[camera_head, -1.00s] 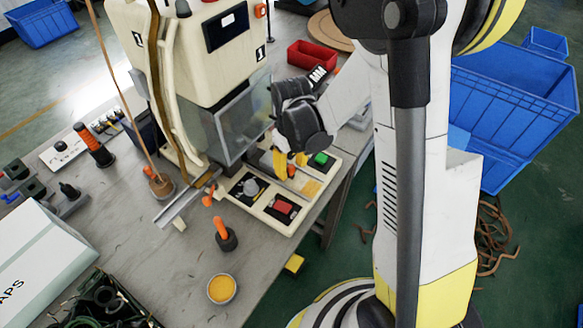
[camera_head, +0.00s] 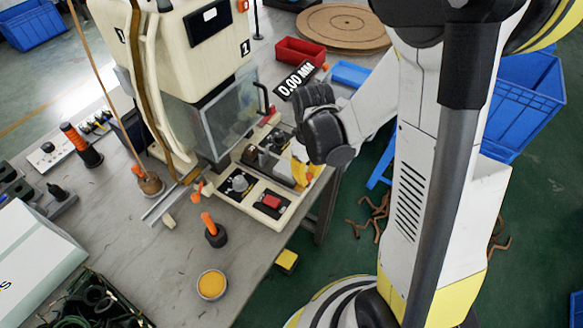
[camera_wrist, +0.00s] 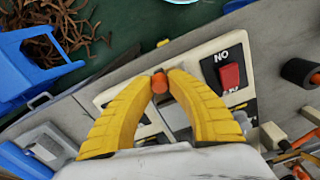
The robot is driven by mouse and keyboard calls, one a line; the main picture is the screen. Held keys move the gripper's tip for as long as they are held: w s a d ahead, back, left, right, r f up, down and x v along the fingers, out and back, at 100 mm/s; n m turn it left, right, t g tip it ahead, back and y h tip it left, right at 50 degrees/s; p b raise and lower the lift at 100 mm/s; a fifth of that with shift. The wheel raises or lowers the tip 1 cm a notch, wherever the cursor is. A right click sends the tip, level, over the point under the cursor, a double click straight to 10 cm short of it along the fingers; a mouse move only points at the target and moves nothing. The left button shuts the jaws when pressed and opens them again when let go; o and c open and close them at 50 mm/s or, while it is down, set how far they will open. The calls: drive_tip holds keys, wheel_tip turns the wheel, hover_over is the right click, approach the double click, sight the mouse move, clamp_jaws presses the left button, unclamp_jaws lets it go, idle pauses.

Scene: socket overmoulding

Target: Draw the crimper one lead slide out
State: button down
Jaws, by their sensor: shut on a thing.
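Crimper one (camera_head: 200,60) is the cream machine with a "1" label and a clear guard, at the back of the table. Its panel (camera_head: 262,222) lies in front of the guard. My gripper (camera_head: 300,172) is over the panel's right end, its yellow fingers low. In the wrist view my gripper (camera_wrist: 160,78) is shut on a small orange-red knob (camera_wrist: 160,84). I take this for the lead slide's knob; the slide (camera_head: 272,165) shows as a grey and dark block left of my fingers, partly hidden by them.
A red switch (camera_head: 271,201) and a grey knob (camera_head: 240,183) sit on the panel close by. An orange-handled tool (camera_head: 212,232) and a yellow-filled bowl (camera_head: 211,284) stand on the table in front. A red bin (camera_head: 300,51) is behind my gripper.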

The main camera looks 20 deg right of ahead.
drive_tip(key=shift+s+d, duration=0.4)
drive_tip(key=shift+s, duration=0.25)
drive_tip(key=c, duration=1.3)
unclamp_jaws()
drive_tip(key=shift+c, duration=0.2)
drive_tip(key=shift+o, duration=0.5)
drive_tip(key=shift+s+d, duration=0.15)
drive_tip(key=shift+r, duration=0.3)
wheel_tip(320, 180, up, 11)
drive_tip(key=shift+r, duration=0.2)
